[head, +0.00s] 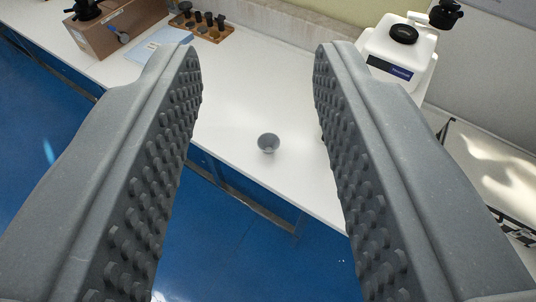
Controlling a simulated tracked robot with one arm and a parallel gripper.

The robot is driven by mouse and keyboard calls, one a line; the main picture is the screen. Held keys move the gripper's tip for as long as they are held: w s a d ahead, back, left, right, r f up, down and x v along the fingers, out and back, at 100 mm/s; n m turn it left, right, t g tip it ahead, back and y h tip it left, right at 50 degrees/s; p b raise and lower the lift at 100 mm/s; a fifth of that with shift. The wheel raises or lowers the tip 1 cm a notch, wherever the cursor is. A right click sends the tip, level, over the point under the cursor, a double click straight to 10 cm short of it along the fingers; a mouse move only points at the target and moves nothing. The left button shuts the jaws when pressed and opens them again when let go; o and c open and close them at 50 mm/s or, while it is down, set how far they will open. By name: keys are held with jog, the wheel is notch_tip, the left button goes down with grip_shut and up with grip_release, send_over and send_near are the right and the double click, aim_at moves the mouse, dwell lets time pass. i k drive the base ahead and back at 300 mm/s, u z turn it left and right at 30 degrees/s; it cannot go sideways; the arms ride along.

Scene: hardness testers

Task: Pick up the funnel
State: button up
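The funnel (268,143) is a small grey cone-shaped piece with its wide mouth up. It stands on the white table near the front edge, in the middle of the head view. My gripper (256,60) is open, with its two grey studded fingers wide apart on the left and right of the picture. The funnel shows in the gap between the fingers, farther off than they are. Nothing is held. The funnel's lower end is hard to make out.
The white table (235,105) is bare around the funnel. A brown box (105,30), a wooden tray (222,36) with several dark pieces, and a blue sheet (160,42) lie at the back left. A white instrument (385,55) stands at the back right. Blue floor (225,240) lies in front.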

aim_at(266, 139)
jog(key=k, duration=1.15)
jog(key=u, duration=0.5)
jog(key=i, duration=0.65)
jog(key=u, duration=0.7)
jog(key=i, duration=1.3)
jog(key=z, duration=0.6)
jog(key=i, duration=0.85)
jog(key=z, duration=0.7)
